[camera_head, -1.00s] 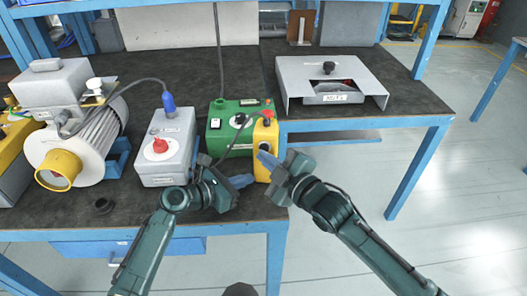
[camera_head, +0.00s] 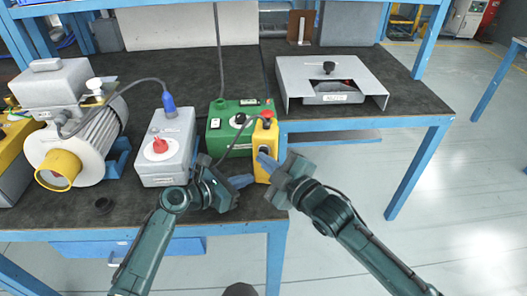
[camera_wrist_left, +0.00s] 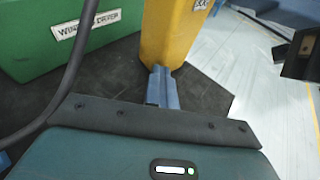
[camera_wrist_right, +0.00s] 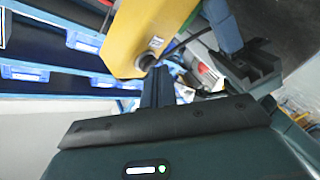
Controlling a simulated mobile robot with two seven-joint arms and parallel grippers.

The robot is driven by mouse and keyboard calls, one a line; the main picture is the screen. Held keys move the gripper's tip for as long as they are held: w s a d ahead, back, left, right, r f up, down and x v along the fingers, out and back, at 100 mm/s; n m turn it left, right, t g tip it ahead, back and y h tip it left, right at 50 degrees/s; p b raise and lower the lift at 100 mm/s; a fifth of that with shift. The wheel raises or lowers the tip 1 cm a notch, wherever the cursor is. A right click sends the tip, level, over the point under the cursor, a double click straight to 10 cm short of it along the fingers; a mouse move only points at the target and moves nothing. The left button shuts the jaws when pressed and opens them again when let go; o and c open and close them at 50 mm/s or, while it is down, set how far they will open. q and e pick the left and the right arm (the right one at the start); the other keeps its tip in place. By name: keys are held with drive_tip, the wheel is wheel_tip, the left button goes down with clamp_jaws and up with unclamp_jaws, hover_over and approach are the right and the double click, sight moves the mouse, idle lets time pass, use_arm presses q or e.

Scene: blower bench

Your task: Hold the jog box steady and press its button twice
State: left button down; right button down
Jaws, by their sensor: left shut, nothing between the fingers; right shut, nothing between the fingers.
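The yellow jog box (camera_head: 266,136) stands upright at the bench's front edge beside a green box. It has a red button on top and a dark round button on its front, which shows in the right wrist view (camera_wrist_right: 147,62). My left gripper (camera_head: 243,181) is shut and empty, its blue fingertips at the jog box's lower side; in the left wrist view (camera_wrist_left: 162,82) I cannot tell whether they touch. My right gripper (camera_head: 265,161) is shut and empty. Its tips are in front of the box, close below the dark button in the right wrist view (camera_wrist_right: 158,80); contact is unclear.
The green box (camera_head: 225,140) is behind and left of the jog box. A grey box with a red knob (camera_head: 165,150) and a blower (camera_head: 80,140) stand further left. A grey metal stand (camera_head: 365,80) is at the back right. A cable hangs over the bench.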

drive_tip(key=shift+s+a, duration=0.1)
drive_tip(key=shift+s, duration=0.5)
drive_tip(key=shift+s+a, duration=0.2)
drive_tip(key=shift+s, duration=0.6)
drive_tip(key=shift+s+a, duration=0.15)
drive_tip(key=shift+s, duration=0.7)
drive_tip(key=shift+s+a, duration=0.2)
drive_tip(key=shift+s, duration=0.6)
use_arm(q)
drive_tip(key=c, duration=2.1)
unclamp_jaws()
drive_tip(key=o, duration=0.4)
drive_tip(key=shift+a, duration=0.1)
